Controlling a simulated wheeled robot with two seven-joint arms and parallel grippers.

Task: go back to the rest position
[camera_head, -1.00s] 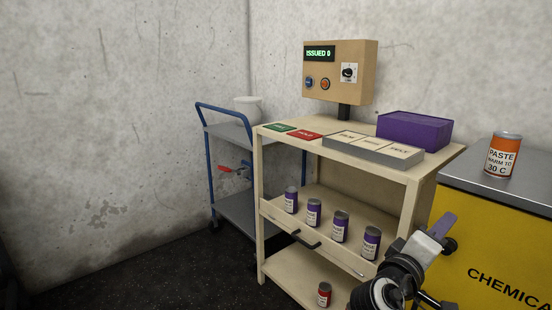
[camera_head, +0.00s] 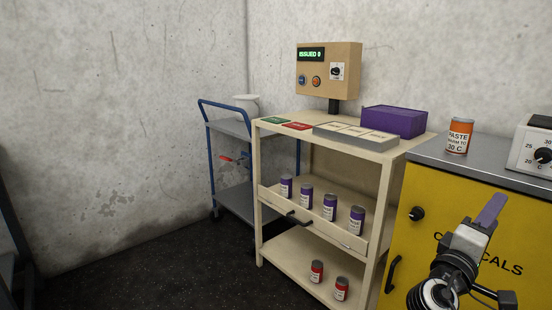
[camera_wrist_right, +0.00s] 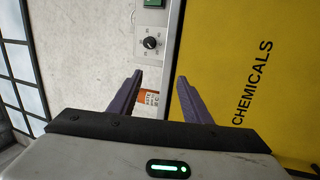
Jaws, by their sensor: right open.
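My right gripper (camera_head: 492,212) is in front of the yellow chemicals cabinet (camera_head: 420,250) at the lower right of the head view. In the right wrist view its two purple fingers (camera_wrist_right: 158,98) stand apart with nothing between them, so it is open and empty. The cabinet face (camera_wrist_right: 225,60) fills the right of that view. My left gripper is not in view.
A wooden shelf cart (camera_head: 290,245) holds several purple-labelled cans (camera_head: 329,207) and two red cans (camera_head: 316,271). An orange paste can (camera_head: 459,136) and a dial box (camera_head: 532,150) stand on the cabinet. A blue trolley (camera_head: 229,135) is behind. Dark floor lies open at lower left.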

